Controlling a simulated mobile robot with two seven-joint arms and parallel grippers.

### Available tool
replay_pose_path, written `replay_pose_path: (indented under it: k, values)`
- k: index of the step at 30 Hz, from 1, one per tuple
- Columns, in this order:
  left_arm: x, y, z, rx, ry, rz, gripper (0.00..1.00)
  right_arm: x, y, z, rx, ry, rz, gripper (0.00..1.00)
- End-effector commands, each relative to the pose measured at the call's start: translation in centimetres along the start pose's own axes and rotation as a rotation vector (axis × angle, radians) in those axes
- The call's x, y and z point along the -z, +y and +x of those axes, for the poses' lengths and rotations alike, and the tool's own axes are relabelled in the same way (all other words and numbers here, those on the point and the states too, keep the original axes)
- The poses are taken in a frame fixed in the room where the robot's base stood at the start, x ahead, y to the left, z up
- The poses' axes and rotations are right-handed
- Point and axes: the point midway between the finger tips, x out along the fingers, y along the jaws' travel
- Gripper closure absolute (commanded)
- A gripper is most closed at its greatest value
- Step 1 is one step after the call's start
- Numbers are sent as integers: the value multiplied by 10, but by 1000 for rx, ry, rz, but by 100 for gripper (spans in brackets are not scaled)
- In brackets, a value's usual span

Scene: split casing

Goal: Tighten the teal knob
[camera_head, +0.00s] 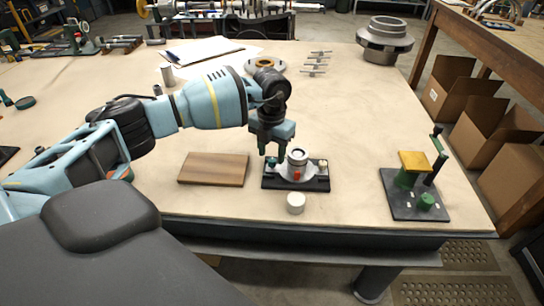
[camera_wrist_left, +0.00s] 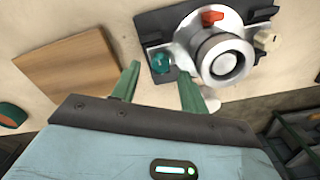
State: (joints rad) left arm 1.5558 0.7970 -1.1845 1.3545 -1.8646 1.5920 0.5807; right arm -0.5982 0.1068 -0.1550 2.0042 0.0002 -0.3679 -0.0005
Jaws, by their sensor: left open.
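The teal knob (camera_head: 272,162) sits on the left side of a dark base plate (camera_head: 322,184) that carries a silver round casing (camera_head: 297,158). The casing has a red part (camera_head: 296,175) at its front and a cream knob (camera_head: 322,164) to its right. My left gripper (camera_head: 272,150) is open, just above the teal knob. In the left wrist view the teal knob (camera_wrist_left: 161,63) shows just beyond and between the two green fingertips (camera_wrist_left: 159,74). I cannot tell whether the fingers touch it. My right gripper is not in view.
A wooden board (camera_head: 214,169) lies left of the base plate. A white cylinder (camera_head: 296,203) stands in front of it near the table edge. A dark fixture with a yellow block (camera_head: 414,161) stands to the right. Free table lies between.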

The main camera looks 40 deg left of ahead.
Motion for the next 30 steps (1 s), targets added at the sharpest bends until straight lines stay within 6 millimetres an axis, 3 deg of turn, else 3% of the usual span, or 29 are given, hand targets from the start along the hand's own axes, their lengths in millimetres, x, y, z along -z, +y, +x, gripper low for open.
replay_pose_path:
  k: [6,16,26,30]
  values:
    - [0,0,20,0,0,0,56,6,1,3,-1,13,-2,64]
    - [0,0,23,0,-1,1,56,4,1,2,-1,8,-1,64]
    - [0,0,23,1,-1,1,99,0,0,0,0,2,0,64]
    - [0,0,23,1,-1,4,100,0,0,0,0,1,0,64]
